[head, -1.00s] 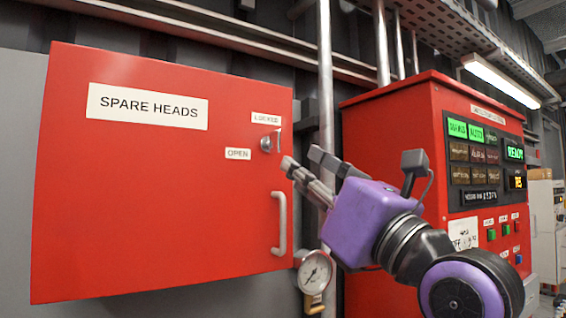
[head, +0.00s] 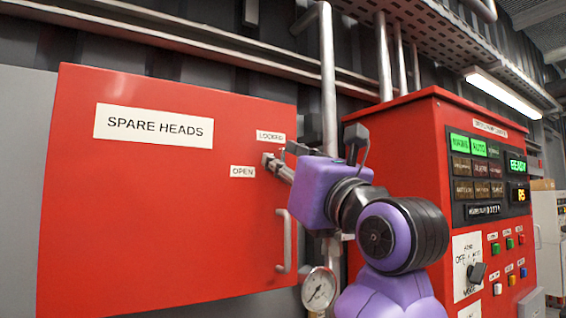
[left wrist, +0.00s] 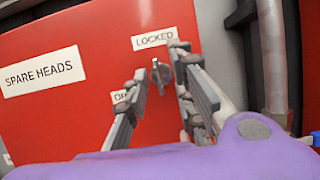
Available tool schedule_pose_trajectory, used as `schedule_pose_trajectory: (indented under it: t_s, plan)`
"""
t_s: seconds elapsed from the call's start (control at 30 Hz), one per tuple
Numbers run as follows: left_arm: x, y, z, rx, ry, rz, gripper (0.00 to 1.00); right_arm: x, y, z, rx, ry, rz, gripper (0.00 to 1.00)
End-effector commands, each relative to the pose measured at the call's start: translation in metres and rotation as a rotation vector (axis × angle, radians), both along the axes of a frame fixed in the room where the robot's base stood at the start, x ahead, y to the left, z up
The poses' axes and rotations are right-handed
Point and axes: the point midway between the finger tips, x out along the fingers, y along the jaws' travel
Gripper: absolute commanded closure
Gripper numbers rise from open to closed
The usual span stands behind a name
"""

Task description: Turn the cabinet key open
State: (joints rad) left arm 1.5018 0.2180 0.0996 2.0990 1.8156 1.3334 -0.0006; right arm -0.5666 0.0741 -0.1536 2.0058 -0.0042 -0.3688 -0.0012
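The red cabinet (head: 150,215) labelled SPARE HEADS is closed in the head view. Its LOCKED label (head: 270,136) is above the OPEN label (head: 243,171). My left gripper (head: 272,163) is at the lock and mostly hides the key there. In the left wrist view the metal key (left wrist: 161,75) stands out from the red door below the LOCKED label (left wrist: 154,39), its grip roughly upright. My left gripper (left wrist: 160,70) is open, one finger on each side of the key, with gaps visible. The left finger partly covers the OPEN label (left wrist: 119,96). My right gripper is not in view.
The cabinet's door handle (head: 284,241) is below the lock. A pressure gauge (head: 320,288) and a vertical pipe (head: 328,90) stand just right of the cabinet. A red control panel (head: 395,150) with lit displays and buttons is farther right.

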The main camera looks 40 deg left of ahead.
Motion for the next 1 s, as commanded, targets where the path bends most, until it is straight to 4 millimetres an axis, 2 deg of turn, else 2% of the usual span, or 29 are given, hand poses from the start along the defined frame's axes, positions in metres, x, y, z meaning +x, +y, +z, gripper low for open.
schedule_pose_trajectory:
  t_s: [0.1,0.3,0.73,1.0]
  plan:
    - [0.0003,-0.0001,-0.0004,0.000,0.001,0.000,0.77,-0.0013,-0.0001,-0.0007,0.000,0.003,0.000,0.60]
    - [0.0002,-0.0004,-0.0004,0.000,0.001,0.000,1.00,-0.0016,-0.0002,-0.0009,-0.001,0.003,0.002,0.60]
    - [0.0007,-0.0010,-0.0006,-0.011,-0.026,0.000,1.00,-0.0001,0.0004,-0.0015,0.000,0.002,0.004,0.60]
    - [0.0028,-0.0016,-0.0010,-0.068,-0.160,-0.001,1.00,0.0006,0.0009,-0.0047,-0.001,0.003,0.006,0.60]
